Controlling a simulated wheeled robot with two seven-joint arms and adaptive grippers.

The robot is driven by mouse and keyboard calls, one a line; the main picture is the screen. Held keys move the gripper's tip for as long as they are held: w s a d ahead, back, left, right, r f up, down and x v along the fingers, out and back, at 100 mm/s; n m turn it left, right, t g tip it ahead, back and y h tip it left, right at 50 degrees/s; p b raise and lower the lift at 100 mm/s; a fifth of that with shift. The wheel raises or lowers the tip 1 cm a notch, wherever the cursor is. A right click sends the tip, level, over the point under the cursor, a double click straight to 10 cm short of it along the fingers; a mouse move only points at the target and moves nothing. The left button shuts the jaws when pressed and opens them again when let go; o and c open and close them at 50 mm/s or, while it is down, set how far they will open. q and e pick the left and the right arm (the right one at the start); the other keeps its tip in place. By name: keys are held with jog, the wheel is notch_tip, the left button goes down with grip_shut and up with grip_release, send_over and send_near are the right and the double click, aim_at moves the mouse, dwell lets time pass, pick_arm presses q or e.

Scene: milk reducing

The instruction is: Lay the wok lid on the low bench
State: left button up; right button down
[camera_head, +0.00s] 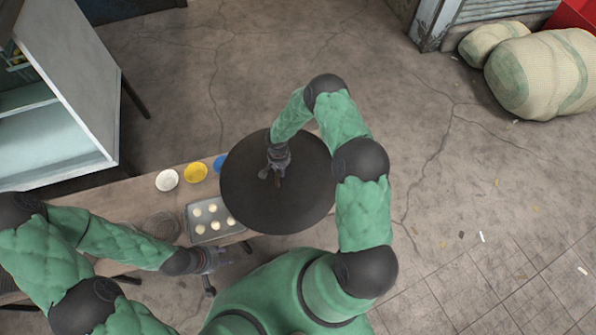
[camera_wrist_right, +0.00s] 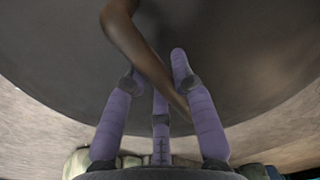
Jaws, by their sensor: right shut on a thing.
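The wok lid (camera_head: 304,200) is a large dark round disc in the middle of the head view. My right gripper (camera_head: 277,176) is over the lid's middle and is shut on its handle. In the right wrist view, the brown curved handle (camera_wrist_right: 140,48) runs between the purple fingers (camera_wrist_right: 160,100), with the dark lid surface (camera_wrist_right: 230,60) behind. The low bench (camera_head: 126,203) is wooden; the lid covers its right end in the head view. I cannot tell the gap between them. My left gripper (camera_head: 216,270) is open and empty, by the bench's near edge.
A metal tray (camera_head: 227,231) with several pale pieces lies on the bench, partly beside the lid. White (camera_head: 167,180), yellow (camera_head: 195,173) and blue (camera_head: 220,163) bowls stand along the far edge. A coiled grey item (camera_head: 163,226) lies left. Sacks (camera_head: 545,72) are far right.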

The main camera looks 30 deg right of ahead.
aim_at(298, 162)
jog(key=d+f+b, duration=0.1)
jog(key=d+f, duration=0.1)
jog(key=d, duration=0.1)
jog(key=w+d+f+b, duration=0.1)
jog(key=d+f, duration=0.2)
jog(key=d+f+b, duration=0.1)
jog(key=d+f, duration=0.1)
jog(key=d, duration=0.1)
jog(key=shift+w+f+b, duration=0.2)
jog(key=shift+w+b, duration=0.05)
jog(key=shift+b, duration=0.15)
notch_tip(298, 162, down, 3)
jog(key=shift+d+f+b, duration=0.1)
jog(key=shift+f+b, duration=0.1)
jog(key=shift+b, duration=0.55)
jog(key=shift+r, duration=0.1)
jog(key=c, duration=1)
grip_release()
jog(key=shift+f, duration=0.25)
jog(key=shift+c, duration=0.2)
jog(key=shift+r, duration=0.1)
